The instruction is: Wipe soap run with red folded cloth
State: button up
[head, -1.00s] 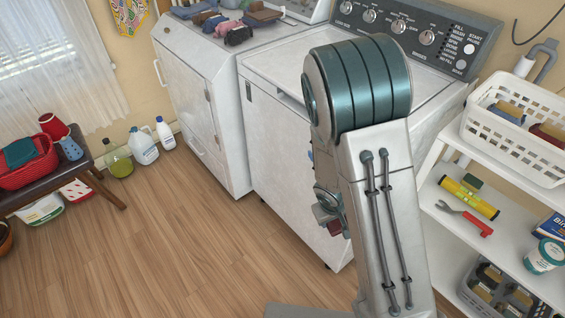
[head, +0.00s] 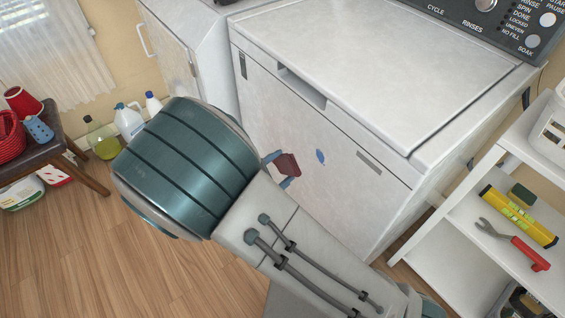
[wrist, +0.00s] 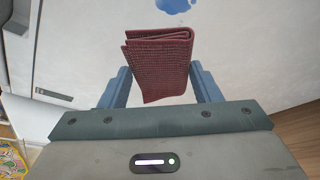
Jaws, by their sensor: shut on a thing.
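The red folded cloth (wrist: 158,65) is held between the two blue fingers of my gripper (wrist: 163,85) in the wrist view. In the head view the cloth (head: 287,165) shows past my arm, in front of the washer's white front panel, with a finger of my gripper (head: 276,162) beside it. The soap run is a blue smear (head: 320,157) on that panel, just right of the cloth. In the wrist view the blue smear (wrist: 175,5) is at the top edge, beyond the cloth and partly cut off. I cannot tell whether the cloth touches the panel.
The washer (head: 350,185) fills the middle. A white shelf (head: 435,240) with a yellow level (head: 518,215) and a red-handled wrench (head: 515,243) stands close on the right. A dark bench (head: 55,150) and several bottles are on the left. Wood floor is open at lower left.

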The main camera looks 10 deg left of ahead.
aim_at(310, 149)
jog(key=shift+w+d+b, duration=0.4)
jog(key=shift+w+d, duration=1.55)
jog(key=shift+w, duration=0.2)
jog(key=shift+w+d+b, duration=0.4)
jog(key=shift+w+d, duration=0.2)
jog(key=shift+w, duration=0.1)
jog(key=shift+s+d, duration=0.1)
jog(key=shift+s+d+b, duration=0.5)
jog(key=shift+s+d, duration=0.75)
jog(key=shift+s+d+b, duration=0.4)
jog(key=shift+s+d, duration=0.15)
jog(key=shift+d, duration=0.2)
jog(key=shift+s+d+b, duration=0.35)
jog(key=shift+s+d, duration=0.2)
jog(key=shift+d, duration=0.2)
jog(key=shift+w+a, duration=2.5)
jog(key=shift+a, duration=0.3)
jog(key=shift+a, duration=0.1)
jog(key=shift+s+a, duration=0.95)
jog(key=shift+s, duration=0.2)
jog(key=shift+s+a, duration=0.95)
jog(key=shift+s, duration=0.15)
